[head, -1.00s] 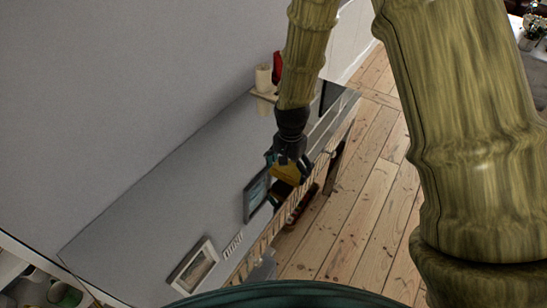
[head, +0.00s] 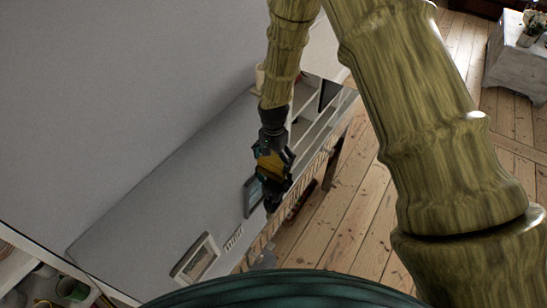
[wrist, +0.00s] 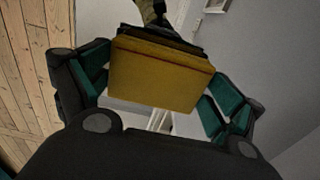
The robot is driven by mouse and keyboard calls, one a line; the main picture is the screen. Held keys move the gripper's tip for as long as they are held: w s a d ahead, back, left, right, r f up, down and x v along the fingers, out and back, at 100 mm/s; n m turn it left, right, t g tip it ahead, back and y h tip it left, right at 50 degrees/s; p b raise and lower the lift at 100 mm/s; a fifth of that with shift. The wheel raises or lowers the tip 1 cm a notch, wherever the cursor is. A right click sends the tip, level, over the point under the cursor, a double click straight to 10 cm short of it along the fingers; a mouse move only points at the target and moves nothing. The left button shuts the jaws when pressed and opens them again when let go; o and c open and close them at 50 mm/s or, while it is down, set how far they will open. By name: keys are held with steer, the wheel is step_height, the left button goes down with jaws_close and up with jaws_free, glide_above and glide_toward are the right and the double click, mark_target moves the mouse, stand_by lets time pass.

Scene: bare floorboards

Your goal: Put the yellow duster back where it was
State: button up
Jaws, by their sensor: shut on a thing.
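The yellow duster (wrist: 158,75) is a yellow block with a dark edge. It sits between the two fingers of my gripper (wrist: 160,100) in the wrist view, with a dark narrow part sticking out beyond it. In the head view my gripper (head: 273,172) hangs downward, and the duster shows as a yellow patch (head: 270,162) between its dark fingers. The gripper appears in front of the grey surface, near a dark-framed picture (head: 252,194). I cannot tell whether the duster touches anything. Part of the duster is hidden by the fingers.
A light-framed picture (head: 195,258) and a small ribbed white object (head: 233,238) are lower left of the gripper. A pale candle (head: 260,77) is partly behind my arm. A green cup (head: 72,288) is at bottom left. Open floorboards (head: 350,215) lie right; a white table (head: 516,65) stands far right.

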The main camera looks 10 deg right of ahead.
mark_target(274, 160)
steer(key=shift+f, duration=0.2)
steer(key=o, duration=0.6)
steer(key=shift+r, duration=0.15)
steer(key=shift+r+b, duration=1.9)
steer(key=shift+r, duration=4)
